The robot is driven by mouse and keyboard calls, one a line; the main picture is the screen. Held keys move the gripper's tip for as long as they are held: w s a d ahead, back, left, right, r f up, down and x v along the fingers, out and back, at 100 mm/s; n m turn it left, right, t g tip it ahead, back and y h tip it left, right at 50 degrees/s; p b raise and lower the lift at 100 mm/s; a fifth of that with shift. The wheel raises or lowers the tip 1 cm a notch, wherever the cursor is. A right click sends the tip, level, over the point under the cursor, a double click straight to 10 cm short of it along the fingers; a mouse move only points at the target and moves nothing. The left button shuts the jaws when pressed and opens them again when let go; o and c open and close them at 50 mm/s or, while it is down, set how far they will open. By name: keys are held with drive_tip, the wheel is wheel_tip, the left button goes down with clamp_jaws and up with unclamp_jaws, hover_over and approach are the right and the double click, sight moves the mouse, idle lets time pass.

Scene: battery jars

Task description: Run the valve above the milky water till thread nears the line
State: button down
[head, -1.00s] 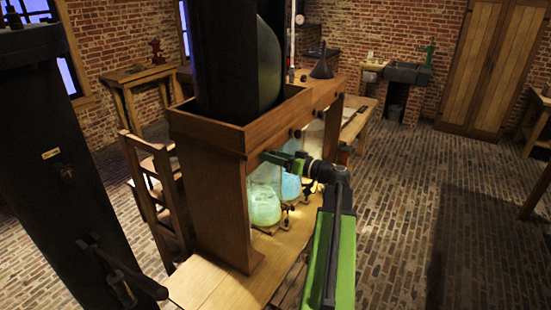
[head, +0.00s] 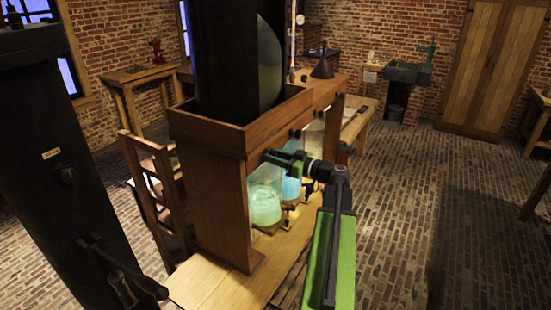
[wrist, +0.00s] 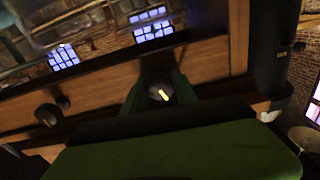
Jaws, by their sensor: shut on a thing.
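The nearest glass jar (head: 264,207) holds cloudy pale green liquid and stands under the wooden frame (head: 222,200) in the head view. A blue-tinted jar (head: 291,188) stands behind it, with paler jars further back. My gripper (head: 268,156) is at the frame's front, above the nearest jar. In the wrist view my gripper (wrist: 158,95) is shut on a dark round valve knob (wrist: 158,91) with a pale mark on its face. The mark points down to the right. I cannot make out a thread or a line on the jar.
Other dark knobs sit along the frame, one to the left in the wrist view (wrist: 48,114) and another in the head view (head: 295,134). A large black vessel (head: 225,60) stands in the frame's top. A chair (head: 158,195) is to the left. Brick floor (head: 400,220) is open to the right.

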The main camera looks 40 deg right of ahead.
drive_tip(key=n, duration=0.6)
drive_tip(key=shift+n, duration=0.3)
idle(3.3)
idle(2.3)
drive_tip(key=m, duration=0.5)
drive_tip(key=shift+m, duration=1)
drive_tip(key=m, duration=0.3)
drive_tip(key=shift+m, duration=0.3)
drive_tip(key=c, duration=0.8)
unclamp_jaws()
